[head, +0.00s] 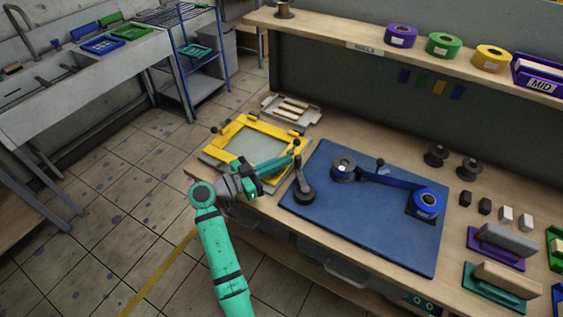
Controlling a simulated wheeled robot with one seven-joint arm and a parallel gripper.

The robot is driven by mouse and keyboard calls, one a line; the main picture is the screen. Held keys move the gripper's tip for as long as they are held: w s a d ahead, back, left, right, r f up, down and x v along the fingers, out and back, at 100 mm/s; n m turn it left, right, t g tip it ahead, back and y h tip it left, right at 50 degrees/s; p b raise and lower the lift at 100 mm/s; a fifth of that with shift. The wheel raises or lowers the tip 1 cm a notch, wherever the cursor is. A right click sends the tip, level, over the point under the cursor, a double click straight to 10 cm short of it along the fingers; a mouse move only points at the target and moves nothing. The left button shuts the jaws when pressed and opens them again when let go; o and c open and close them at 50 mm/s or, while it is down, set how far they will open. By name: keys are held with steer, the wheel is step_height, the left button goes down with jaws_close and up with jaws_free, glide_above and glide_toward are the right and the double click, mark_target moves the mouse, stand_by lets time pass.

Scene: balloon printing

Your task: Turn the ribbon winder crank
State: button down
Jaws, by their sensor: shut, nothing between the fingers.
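The ribbon winder stands on a blue board (345,232) on the workbench. Its crank (304,190) is dark grey, at the board's left edge, with a round base and an upright arm or handle. A dark spool (343,172) sits to its right. Blue ribbon (385,180) runs from this spool to a blue ribbon roll (426,204). My gripper (291,158) is shut and empty, just left of the crank's upper end. Its fingers overlap the yellow frame in the picture; whether they touch the crank I cannot tell.
A yellow printing frame (238,132) lies left of the board, behind my gripper. A grey tray (291,112) is behind it. Dark spools (437,156), small blocks (505,214) and squeegee-like tools (500,280) stand at right. A shelf (420,55) with ribbon rolls overhangs the back.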

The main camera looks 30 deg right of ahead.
steer(key=shift+s, duration=0.15)
steer(key=w+a, duration=0.1)
steer(key=a, duration=0.3)
steer(key=w+a, duration=0.2)
steer(key=a, duration=0.2)
steer(key=w+a, duration=0.2)
steer(key=a, duration=0.2)
steer(key=shift+w+a, duration=0.1)
steer(key=shift+a, duration=0.15)
steer(key=shift+s+a, duration=0.25)
steer(key=s+a, duration=0.1)
steer(key=s, duration=0.6)
steer(key=d, duration=1.2)
steer(key=shift+w+d+r, duration=0.1)
steer(key=shift+d, duration=0.8)
